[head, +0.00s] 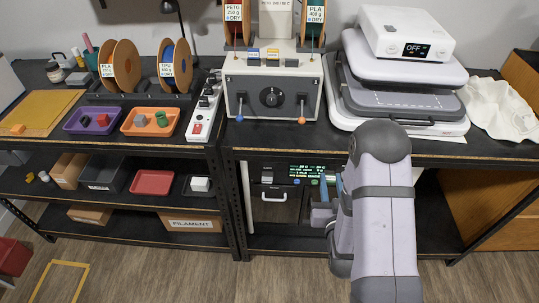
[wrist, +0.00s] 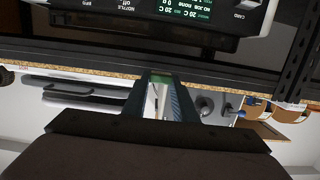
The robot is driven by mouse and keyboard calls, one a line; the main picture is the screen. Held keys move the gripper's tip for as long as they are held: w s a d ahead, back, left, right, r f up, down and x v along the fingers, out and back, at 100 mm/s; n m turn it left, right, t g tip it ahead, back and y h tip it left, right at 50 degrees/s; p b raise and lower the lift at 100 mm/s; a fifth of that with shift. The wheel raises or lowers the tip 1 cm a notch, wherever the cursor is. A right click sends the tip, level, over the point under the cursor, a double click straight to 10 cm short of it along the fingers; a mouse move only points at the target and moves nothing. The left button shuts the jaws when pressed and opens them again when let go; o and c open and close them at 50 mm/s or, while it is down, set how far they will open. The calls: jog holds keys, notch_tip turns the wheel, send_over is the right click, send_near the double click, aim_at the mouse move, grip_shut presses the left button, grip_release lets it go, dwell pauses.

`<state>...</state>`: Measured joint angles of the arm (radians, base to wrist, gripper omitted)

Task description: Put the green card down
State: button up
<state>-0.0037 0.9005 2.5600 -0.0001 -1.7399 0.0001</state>
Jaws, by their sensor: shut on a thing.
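My gripper (wrist: 161,84) is shut on the green card, whose narrow green edge (wrist: 160,78) shows between the fingertips in the wrist view. Most of the card is hidden by the fingers. The card appears held in the air, apart from any surface.
The printer (head: 275,190) stands on the lower shelf under the bench edge. A control box (head: 270,90) with two levers and a heat press (head: 400,100) stand on the bench above. Purple (head: 93,120) and orange (head: 150,121) trays sit left. Open floor lies in front.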

jog(key=a+f+n+y+b, duration=0.1)
jog(key=a+f+b, duration=0.2)
jog(key=f+b, duration=1.05)
jog(key=a+f+y+b, duration=0.1)
jog(key=a+f+b, duration=0.1)
jog(key=f+b, duration=1.1)
jog(key=w+a+f+n+y+b, duration=0.1)
jog(key=w+a+f+b, duration=0.2)
jog(key=f+b, duration=0.7)
jog(key=w+a+f+n+y+b, duration=0.1)
jog(key=a+f+b, duration=0.4)
jog(key=f+b, duration=0.5)
jog(key=w+a+f+n+g+y+b, duration=0.1)
jog(key=w+a+f+b, duration=0.4)
jog(key=f+b, duration=0.6)
notch_tip(320, 180, down, 4)
jog(key=shift+r+n+y, duration=0.15)
jog(key=shift+n+y, duration=0.15)
jog(key=shift+y, duration=0.4)
jog(key=shift+w+a, duration=0.1)
notch_tip(320, 180, down, 10)
jog(key=b, duration=0.6)
jog(key=shift+b, duration=0.3)
